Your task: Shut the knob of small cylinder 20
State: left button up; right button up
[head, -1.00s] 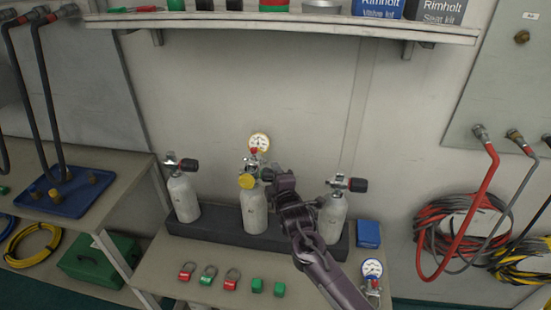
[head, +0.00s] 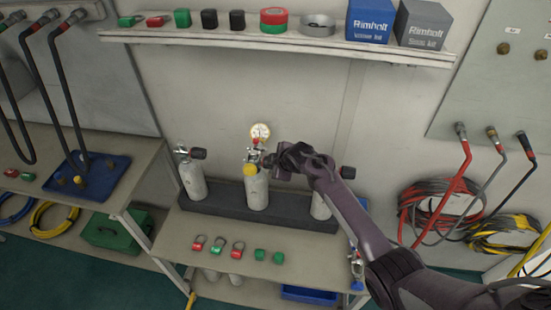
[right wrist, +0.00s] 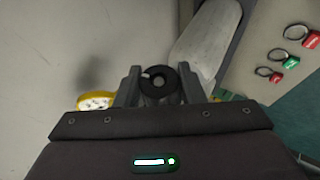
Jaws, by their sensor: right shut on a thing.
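Three pale small cylinders stand in a dark rack (head: 228,207): a left one (head: 193,182), a middle one (head: 257,190) and a right one (head: 320,205), partly behind my arm. Their numbers are too small to read. The middle one carries a round white gauge (head: 260,131) and a yellow fitting (head: 250,170). My right gripper (head: 271,160) is at the right side of the middle cylinder's valve. In the right wrist view its fingers (right wrist: 158,88) are shut on a dark round knob (right wrist: 158,78). The left gripper is not in view.
Padlock-like red and green tags (head: 217,246) and green blocks (head: 268,257) lie on the bench in front of the rack. A shelf (head: 280,45) with boxes and tape hangs above. Hoses (head: 455,185) hang at right. My arm covers the bench's right side.

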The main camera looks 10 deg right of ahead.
jog(key=shift+g, duration=0.4)
jog(key=shift+p, duration=0.3)
jog(key=o, duration=1)
jog(key=v, duration=0.7)
jog(key=shift+s+d+r, duration=0.15)
jog(key=shift+r, duration=0.1)
